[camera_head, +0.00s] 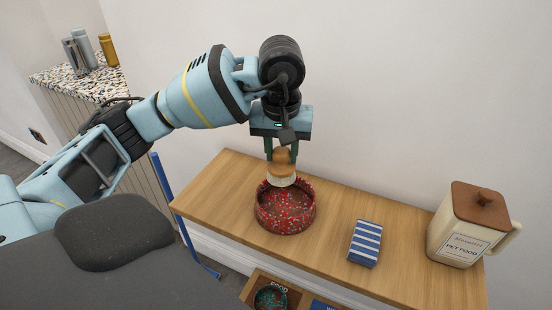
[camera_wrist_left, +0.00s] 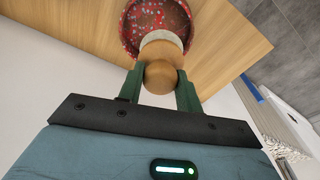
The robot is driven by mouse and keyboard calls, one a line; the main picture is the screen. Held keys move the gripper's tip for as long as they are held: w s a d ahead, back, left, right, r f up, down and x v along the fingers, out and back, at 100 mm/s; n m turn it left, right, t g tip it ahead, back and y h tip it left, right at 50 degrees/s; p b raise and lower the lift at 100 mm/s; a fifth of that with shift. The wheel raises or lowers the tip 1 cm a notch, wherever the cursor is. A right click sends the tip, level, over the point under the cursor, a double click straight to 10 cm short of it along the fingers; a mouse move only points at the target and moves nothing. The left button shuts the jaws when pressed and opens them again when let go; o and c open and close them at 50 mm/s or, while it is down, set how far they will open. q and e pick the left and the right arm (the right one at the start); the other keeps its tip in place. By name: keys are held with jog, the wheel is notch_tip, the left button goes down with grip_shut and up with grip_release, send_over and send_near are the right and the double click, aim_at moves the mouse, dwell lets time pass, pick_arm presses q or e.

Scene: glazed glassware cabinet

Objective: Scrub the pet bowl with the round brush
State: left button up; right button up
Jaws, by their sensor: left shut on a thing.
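The pet bowl (camera_head: 285,221) is red with pale and dark speckles and stands on a wooden shelf top. It also shows at the top of the left wrist view (camera_wrist_left: 131,30). The round brush (camera_head: 281,177) has a wooden knob and pale bristles. My left gripper (camera_head: 282,151) is shut on the knob of the brush, with its fingers on either side of the knob (camera_wrist_left: 161,76) in the left wrist view. The bristles (camera_wrist_left: 161,37) face down over the back part of the bowl. I cannot tell whether they touch it. My right gripper is not in view.
A blue-and-white striped cloth (camera_head: 365,243) lies right of the bowl on the shelf top (camera_head: 400,230). A cream pet food canister (camera_head: 465,228) with a brown lid stands at the right end. A lower shelf holds another bowl (camera_head: 270,297). A wall rises behind.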

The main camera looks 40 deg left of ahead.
aim_at(286, 169)
pick_arm(q)
jog(key=shift+w+d+r+m, duration=0.25)
jog(key=shift+w+d+m, duration=0.15)
jog(key=shift+w+m, duration=0.1)
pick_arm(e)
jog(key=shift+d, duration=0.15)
